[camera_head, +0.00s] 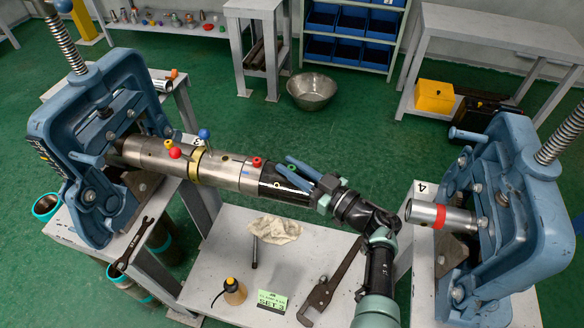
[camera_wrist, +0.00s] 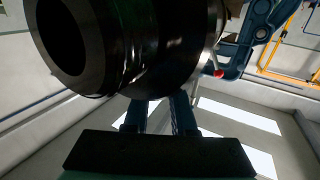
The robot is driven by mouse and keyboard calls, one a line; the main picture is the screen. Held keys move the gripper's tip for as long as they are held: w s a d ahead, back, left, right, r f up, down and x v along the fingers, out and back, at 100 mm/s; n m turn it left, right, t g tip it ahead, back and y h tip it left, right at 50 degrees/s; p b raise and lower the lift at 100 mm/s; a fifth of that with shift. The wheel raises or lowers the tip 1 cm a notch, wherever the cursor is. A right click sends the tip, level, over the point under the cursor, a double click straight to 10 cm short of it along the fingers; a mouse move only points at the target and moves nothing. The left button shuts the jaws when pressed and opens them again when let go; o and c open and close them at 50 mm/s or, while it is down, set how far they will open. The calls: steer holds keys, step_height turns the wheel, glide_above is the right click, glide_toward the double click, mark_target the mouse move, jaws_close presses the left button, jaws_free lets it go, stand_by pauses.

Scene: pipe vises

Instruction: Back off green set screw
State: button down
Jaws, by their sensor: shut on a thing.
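The green set screw (camera_head: 291,168) sits on the black end section (camera_head: 272,184) of a steel pipe (camera_head: 222,171). My gripper (camera_head: 284,164) reaches in from the right, its two blue fingers on either side of the green screw, shut on it. In the wrist view the black pipe end (camera_wrist: 125,50) fills the top, with its open bore at left. My gripper's fingers (camera_wrist: 157,108) run up behind it there, and their tips and the screw are hidden. The same pipe carries a near red screw (camera_head: 257,162), a blue-knobbed one (camera_head: 205,133), another red (camera_head: 175,153) and a yellow (camera_head: 168,144).
The left blue vise (camera_head: 92,150) holds the pipe. The right vise (camera_head: 520,200) holds a short red-banded pipe (camera_head: 440,215). A bench (camera_head: 215,265) below bears a cloth (camera_head: 275,229), a pipe wrench (camera_head: 330,288) and a sign (camera_head: 271,304).

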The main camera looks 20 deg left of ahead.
steer(key=shift+f, duration=0.1)
steer(key=c, duration=0.7)
jaws_free()
steer(key=shift+a, duration=0.1)
steer(key=shift+c, duration=0.2)
steer(key=v, duration=1.3)
steer(key=shift+p, duration=0.45)
